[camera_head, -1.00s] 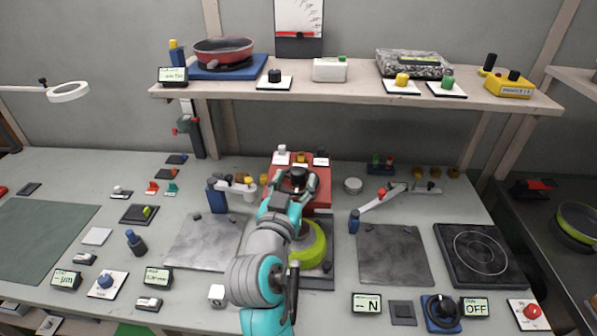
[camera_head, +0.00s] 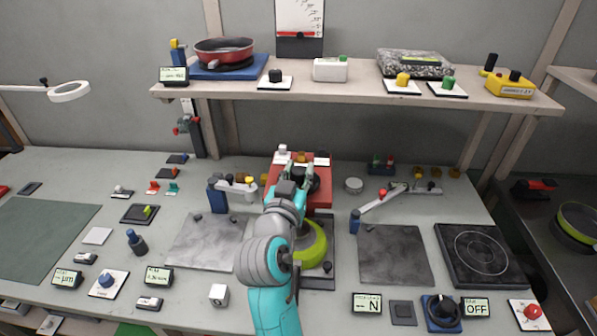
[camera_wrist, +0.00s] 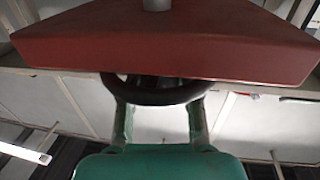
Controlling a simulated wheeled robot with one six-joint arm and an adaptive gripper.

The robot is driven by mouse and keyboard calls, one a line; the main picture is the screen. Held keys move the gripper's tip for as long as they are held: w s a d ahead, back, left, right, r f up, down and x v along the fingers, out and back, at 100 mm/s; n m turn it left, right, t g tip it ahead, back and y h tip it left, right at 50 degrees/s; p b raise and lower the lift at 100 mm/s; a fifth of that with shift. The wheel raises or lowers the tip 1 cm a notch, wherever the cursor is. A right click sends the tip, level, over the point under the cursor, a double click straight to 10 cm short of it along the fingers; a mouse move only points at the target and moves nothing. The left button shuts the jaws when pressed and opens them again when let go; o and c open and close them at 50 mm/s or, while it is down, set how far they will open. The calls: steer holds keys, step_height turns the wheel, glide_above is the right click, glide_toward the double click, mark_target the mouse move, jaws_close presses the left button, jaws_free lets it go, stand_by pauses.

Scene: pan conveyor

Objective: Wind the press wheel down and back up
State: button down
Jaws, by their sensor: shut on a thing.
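The press is a red block (camera_head: 319,197) standing at the back middle of the bench, with small knobs along its rear edge. Its dark round wheel (camera_head: 314,182) is at the front of the block, partly covered by my gripper (camera_head: 299,172). In the wrist view the dark wheel rim (camera_wrist: 160,95) curves across below the red body (camera_wrist: 160,45). My gripper (camera_wrist: 160,108) has one finger at each side of the rim and is shut on the wheel. The wheel's hub is mostly hidden.
A yellow-green pan (camera_head: 315,250) lies on a dark plate under my arm. Grey plates lie left (camera_head: 206,243) and right (camera_head: 393,256). A shelf (camera_head: 355,94) with a red pan (camera_head: 224,50) hangs above the back. A hotplate (camera_head: 474,252) stands at right.

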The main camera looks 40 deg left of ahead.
steer(key=shift+d+n+y, duration=0.1)
steer(key=shift+n+y, duration=0.3)
steer(key=shift+y, duration=0.1)
steer(key=n+g+y, duration=0.2)
steer(key=y, duration=0.1)
steer(key=n+g+y, duration=0.2)
steer(key=g+y, duration=0.1)
steer(key=shift+w+n, duration=0.15)
steer(key=shift+n, duration=0.15)
steer(key=n+g+y, duration=0.2)
steer(key=n+g, duration=0.1)
steer(key=g, duration=0.1)
steer(key=n+g+y, duration=0.2)
steer(key=n+g, duration=0.1)
steer(key=g, duration=0.1)
steer(key=shift+r+g, duration=0.1)
steer(key=shift+g, duration=0.3)
steer(key=n+g, duration=0.4)
steer(key=g, duration=0.2)
steer(key=n+g+h, duration=0.2)
steer(key=n+g, duration=0.1)
steer(key=g, duration=0.2)
steer(key=shift+n, duration=0.4)
steer(key=n+g+h, duration=0.4)
steer(key=g, duration=0.1)
steer(key=shift+g, duration=0.3)
steer(key=shift+f+n+g+h, duration=0.2)
steer(key=shift+n+g+h, duration=0.1)
steer(key=shift+n+h, duration=0.15)
